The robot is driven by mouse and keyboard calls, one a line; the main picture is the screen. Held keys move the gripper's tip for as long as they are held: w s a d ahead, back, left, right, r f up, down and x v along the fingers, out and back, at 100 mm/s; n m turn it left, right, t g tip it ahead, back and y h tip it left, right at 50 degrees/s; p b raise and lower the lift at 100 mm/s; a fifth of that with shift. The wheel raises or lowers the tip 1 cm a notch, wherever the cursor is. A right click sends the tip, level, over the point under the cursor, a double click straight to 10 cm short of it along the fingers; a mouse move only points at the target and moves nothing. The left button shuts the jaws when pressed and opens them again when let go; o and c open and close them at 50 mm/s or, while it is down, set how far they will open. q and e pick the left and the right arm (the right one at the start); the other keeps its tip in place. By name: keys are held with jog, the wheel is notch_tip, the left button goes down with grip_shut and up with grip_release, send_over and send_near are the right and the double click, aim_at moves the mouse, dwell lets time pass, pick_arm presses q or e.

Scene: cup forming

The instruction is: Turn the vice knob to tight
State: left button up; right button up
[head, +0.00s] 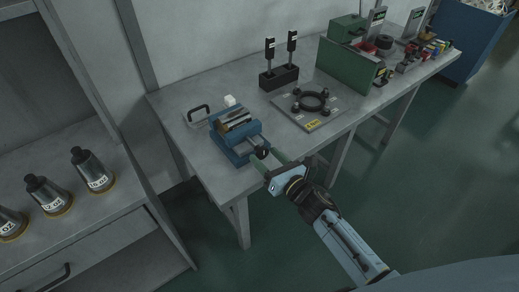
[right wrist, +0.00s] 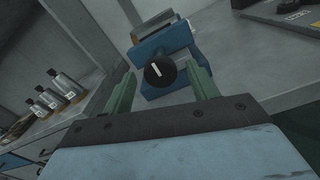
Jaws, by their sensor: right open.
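The blue vice (head: 236,137) stands on the grey table near its front left corner. Its black knob (head: 262,152) faces the front edge. In the right wrist view the knob (right wrist: 160,71) is round and black with a white line that stands nearly upright, tilted slightly. My right gripper (head: 269,162) is at the vice's front. In the right wrist view its green fingers (right wrist: 162,90) are open, one on each side of the knob, with a gap on both sides. I cannot tell whether the fingertips reach level with the knob. My left gripper is not in view.
A plate with a black ring (head: 312,101) lies right of the vice, with a black two-post stand (head: 279,77) behind. A green panel (head: 345,66) stands further right. Several labelled bottles (head: 91,169) stand on the left shelf.

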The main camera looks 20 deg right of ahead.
aim_at(264, 155)
jog(key=shift+x, duration=2)
jog(key=shift+c, duration=0.3)
jog(key=c, duration=0.9)
jog(key=shift+c, duration=0.2)
jog(key=shift+m, duration=0.3)
